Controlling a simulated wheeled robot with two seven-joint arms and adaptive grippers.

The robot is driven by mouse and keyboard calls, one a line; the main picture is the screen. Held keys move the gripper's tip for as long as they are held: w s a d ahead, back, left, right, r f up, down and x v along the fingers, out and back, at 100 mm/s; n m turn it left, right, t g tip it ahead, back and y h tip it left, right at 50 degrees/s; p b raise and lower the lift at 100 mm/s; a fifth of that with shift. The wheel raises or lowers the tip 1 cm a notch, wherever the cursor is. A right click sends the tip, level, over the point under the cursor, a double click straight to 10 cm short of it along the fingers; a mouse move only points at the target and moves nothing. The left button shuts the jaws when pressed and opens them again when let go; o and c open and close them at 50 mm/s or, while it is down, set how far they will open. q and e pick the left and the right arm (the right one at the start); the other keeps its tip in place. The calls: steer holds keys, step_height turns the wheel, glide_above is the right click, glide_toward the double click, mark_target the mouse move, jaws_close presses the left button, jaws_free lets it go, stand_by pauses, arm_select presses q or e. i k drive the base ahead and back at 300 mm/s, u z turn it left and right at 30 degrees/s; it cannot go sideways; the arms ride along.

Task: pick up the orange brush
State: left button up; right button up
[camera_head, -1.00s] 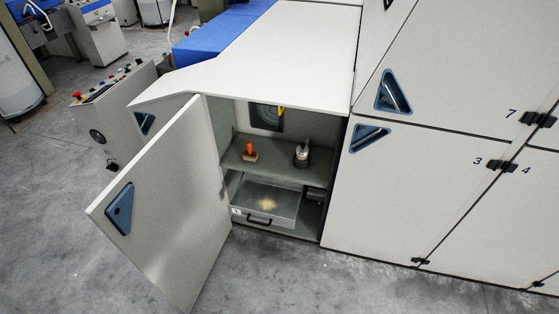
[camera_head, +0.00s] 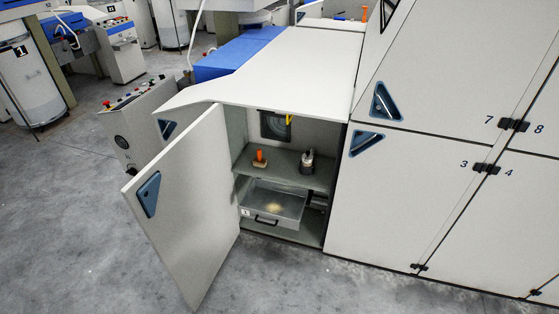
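The orange brush (camera_head: 260,157) stands on the shelf (camera_head: 285,173) inside an open cabinet of the white machine. It has an upright orange handle and a tan base. A dark and grey metal object (camera_head: 307,161) stands to its right on the same shelf, apart from it. Neither of my grippers is in view, and nothing touches the brush.
The open cabinet door (camera_head: 185,205) swings out to the left of the opening. Below the shelf is a grey drawer (camera_head: 268,204) with a dark handle and pale material inside. A control box (camera_head: 135,120) stands at left. The grey floor (camera_head: 80,230) in front is clear.

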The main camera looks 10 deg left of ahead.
mark_target(257, 162)
steer(key=z, duration=0.7)
steer(key=i, duration=0.85)
steer(key=z, duration=0.55)
steer(key=i, duration=0.8)
steer(key=u, duration=1)
steer(key=i, duration=0.9)
steer(key=u, duration=1)
